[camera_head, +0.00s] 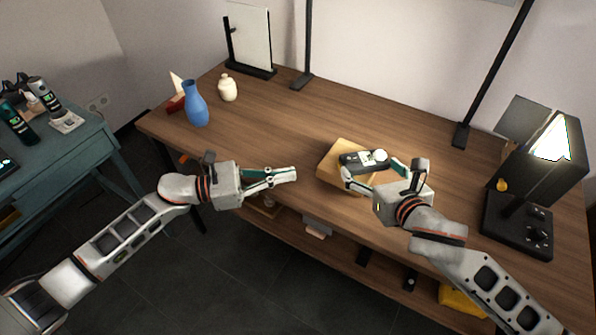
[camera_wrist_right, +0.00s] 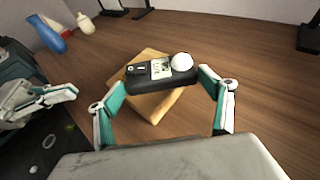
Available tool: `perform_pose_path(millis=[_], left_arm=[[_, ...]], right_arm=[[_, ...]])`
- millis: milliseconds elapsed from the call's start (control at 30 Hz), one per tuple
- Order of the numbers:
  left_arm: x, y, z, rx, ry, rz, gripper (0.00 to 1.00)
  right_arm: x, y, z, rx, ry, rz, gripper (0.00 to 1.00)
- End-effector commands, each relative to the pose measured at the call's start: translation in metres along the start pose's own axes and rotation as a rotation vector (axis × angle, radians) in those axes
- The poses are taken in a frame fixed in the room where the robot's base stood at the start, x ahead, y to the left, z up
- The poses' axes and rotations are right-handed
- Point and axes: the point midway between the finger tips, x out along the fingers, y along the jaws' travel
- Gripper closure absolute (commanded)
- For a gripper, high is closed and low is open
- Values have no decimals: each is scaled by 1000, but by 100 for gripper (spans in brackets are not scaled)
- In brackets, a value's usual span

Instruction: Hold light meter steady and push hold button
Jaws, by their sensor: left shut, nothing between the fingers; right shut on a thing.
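The light meter (camera_head: 362,161) is a small black device with a pale display and a white dome. It lies over a yellow-tan block (camera_head: 337,152) on the wooden table. In the right wrist view the meter (camera_wrist_right: 146,76) lies across between my right fingers, with the dome at its right end. My right gripper (camera_head: 372,177) is shut on the meter. My left gripper (camera_head: 293,174) is shut and empty, left of the block and apart from the meter. It also shows at the left edge of the right wrist view (camera_wrist_right: 72,92). I cannot make out the hold button.
The wooden table (camera_head: 275,125) is clear between the meter and the back. A blue vase (camera_head: 195,104) and a cream vase (camera_head: 228,88) stand at the far left. A black lamp-like device (camera_head: 519,224) stands at the right. A teal side table (camera_head: 75,145) is at the left.

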Motion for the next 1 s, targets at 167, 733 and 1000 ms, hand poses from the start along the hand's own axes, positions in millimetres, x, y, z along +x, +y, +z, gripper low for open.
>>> perform_pose_path(millis=[167,733,1000], left_arm=[[-3,0,0,0,0,0,100],[-2,1,0,1,0,1,100],[-2,1,0,1,0,1,100]], right_arm=[[1,-2,-2,-1,5,-4,44],[0,-1,-1,-1,1,-3,0],[-19,-1,-1,-3,1,-1,0]])
